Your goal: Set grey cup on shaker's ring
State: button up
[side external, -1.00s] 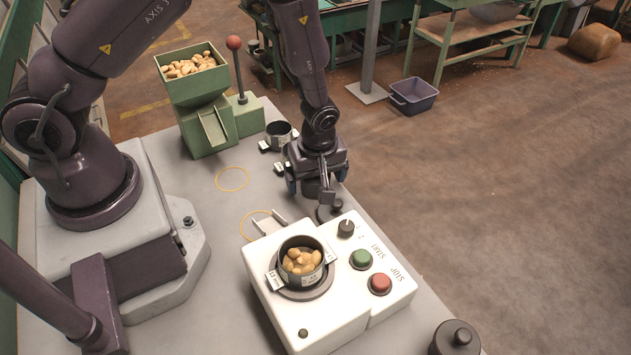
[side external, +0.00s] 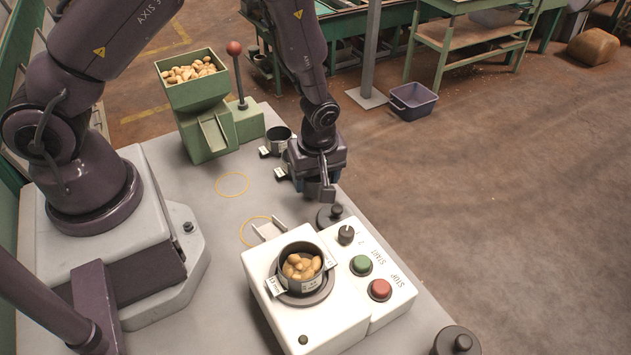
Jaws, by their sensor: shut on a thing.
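The shaker (side external: 272,320) is a white box with a dark ring (side external: 318,298) on top. A dark grey cup (side external: 300,285) with white side tabs, filled with nuts, stands upright on that ring. My gripper (side external: 327,192) is low over the table beyond the shaker. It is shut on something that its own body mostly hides. A white tab (side external: 281,173) shows at its left side, seemingly from a cup there; the cup's colour and its exact contact with the jaws cannot be made out. Another dark grey cup (side external: 278,138) with a tab stands just behind.
A green hopper (side external: 190,92) with nuts and a red-knobbed lever (side external: 235,50) stands at the back. A dark knobbed lid (side external: 330,215) lies close to my gripper; another knobbed piece (side external: 456,341) is at front right. Yellow rings (side external: 233,185) mark clear table.

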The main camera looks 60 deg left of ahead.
notch_tip(320, 180, up, 16)
jog(key=w+m+t+h, duration=0.1)
jog(key=m, duration=1.5)
notch_tip(320, 180, down, 8)
jog(key=s+n+g+y, duration=0.1)
jog(key=n, duration=1.5)
